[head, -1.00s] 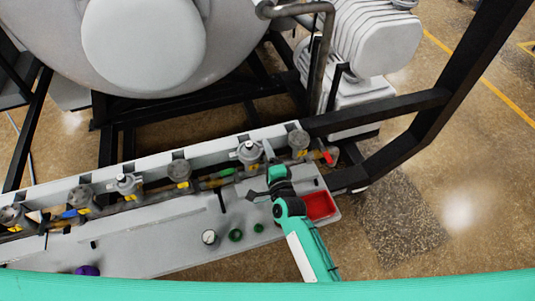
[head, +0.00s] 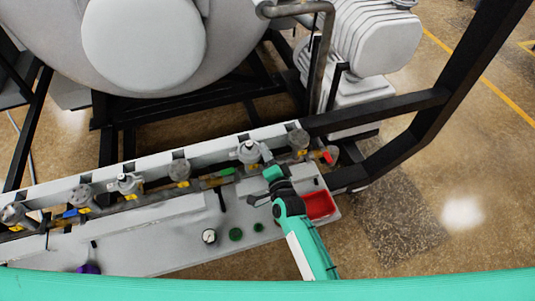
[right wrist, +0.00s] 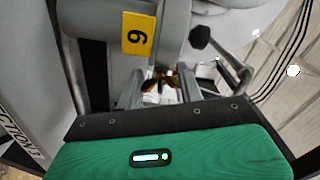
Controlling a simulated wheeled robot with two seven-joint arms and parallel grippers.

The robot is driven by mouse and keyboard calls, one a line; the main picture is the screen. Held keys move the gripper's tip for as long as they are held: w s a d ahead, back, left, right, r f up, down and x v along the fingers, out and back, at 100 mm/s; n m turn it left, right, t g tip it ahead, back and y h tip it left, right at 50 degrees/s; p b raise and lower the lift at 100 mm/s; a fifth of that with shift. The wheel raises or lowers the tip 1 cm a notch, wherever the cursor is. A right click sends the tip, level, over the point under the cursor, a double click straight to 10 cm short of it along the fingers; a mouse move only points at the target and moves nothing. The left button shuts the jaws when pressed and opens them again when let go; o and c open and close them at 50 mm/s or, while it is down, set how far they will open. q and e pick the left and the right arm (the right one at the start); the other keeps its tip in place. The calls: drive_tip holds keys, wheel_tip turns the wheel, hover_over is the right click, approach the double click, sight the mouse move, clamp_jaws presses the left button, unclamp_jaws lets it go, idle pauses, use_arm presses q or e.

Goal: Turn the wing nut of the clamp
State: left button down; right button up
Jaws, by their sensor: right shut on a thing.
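My right gripper (head: 266,153) reaches from the front right to the row of valves and fittings on the bench. In the right wrist view its two fingers (right wrist: 160,88) are close together on the wing nut (right wrist: 161,77), a small brass-brown piece beside a grey fitting with a yellow number tag (right wrist: 136,33). Most of the clamp is hidden behind the fingers and the gripper body. In the head view the wing nut is too small and covered to make out. My left gripper is not in view.
A red tray (head: 319,204) lies at the bench's right end, close to my right arm. A gauge (head: 209,237), green rings (head: 236,234) and a purple item (head: 88,268) are along the front. A red-handled valve (head: 329,157) and a black frame stand to the right.

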drive_tip(key=o, duration=1)
drive_tip(key=shift+s+d+f, duration=0.15)
drive_tip(key=shift+s, duration=0.3)
drive_tip(key=b+v, duration=0.4)
drive_tip(key=v, duration=0.9)
drive_tip(key=shift+r, duration=0.2)
drive_tip(key=shift+f, duration=0.1)
